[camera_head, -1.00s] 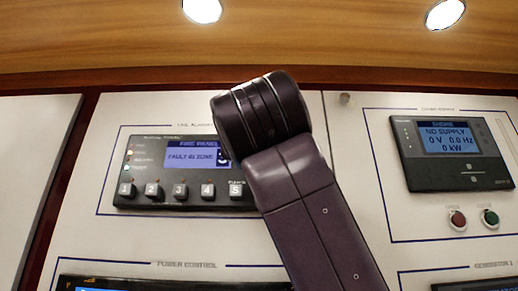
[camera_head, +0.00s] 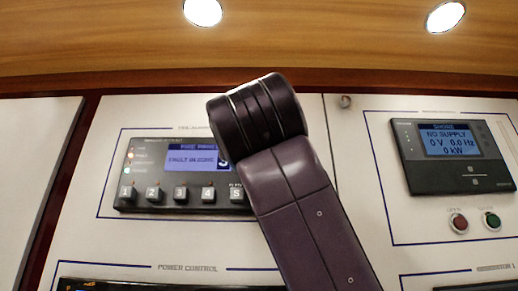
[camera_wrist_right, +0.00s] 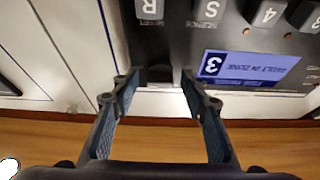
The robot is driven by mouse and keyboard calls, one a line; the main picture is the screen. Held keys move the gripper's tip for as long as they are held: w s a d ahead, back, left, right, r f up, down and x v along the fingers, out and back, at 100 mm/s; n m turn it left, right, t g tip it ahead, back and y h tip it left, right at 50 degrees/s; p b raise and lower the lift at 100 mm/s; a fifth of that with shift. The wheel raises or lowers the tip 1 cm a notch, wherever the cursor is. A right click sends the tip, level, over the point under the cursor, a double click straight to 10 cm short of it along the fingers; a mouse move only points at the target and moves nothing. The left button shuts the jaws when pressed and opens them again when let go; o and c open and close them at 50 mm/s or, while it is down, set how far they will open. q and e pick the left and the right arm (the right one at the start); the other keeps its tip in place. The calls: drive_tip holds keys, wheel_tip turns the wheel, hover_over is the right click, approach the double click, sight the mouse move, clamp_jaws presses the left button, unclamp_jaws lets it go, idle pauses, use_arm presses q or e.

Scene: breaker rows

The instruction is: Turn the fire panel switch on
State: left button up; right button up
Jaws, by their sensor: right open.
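The fire panel (camera_head: 175,172) is a dark unit with a lit blue screen (camera_head: 192,159) and a row of numbered switches (camera_head: 180,193), seen in the head view. My right arm (camera_head: 285,180) covers its right end, and the right gripper is hidden there. In the right wrist view the fire panel (camera_wrist_right: 230,40) appears upside down, with switches S (camera_wrist_right: 209,9) and R (camera_wrist_right: 149,10) near the top. My right gripper (camera_wrist_right: 160,82) is open and empty, its fingertips at the panel's edge beyond the R switch. I cannot tell whether they touch it. My left gripper is not in view.
A shore supply panel (camera_head: 452,155) is at the right, with a red button (camera_head: 458,222) and a green button (camera_head: 491,220) below it. A wooden ceiling (camera_head: 300,35) with round lamps runs above. Another panel's top edge shows at bottom left.

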drive_tip(key=v, duration=1.2)
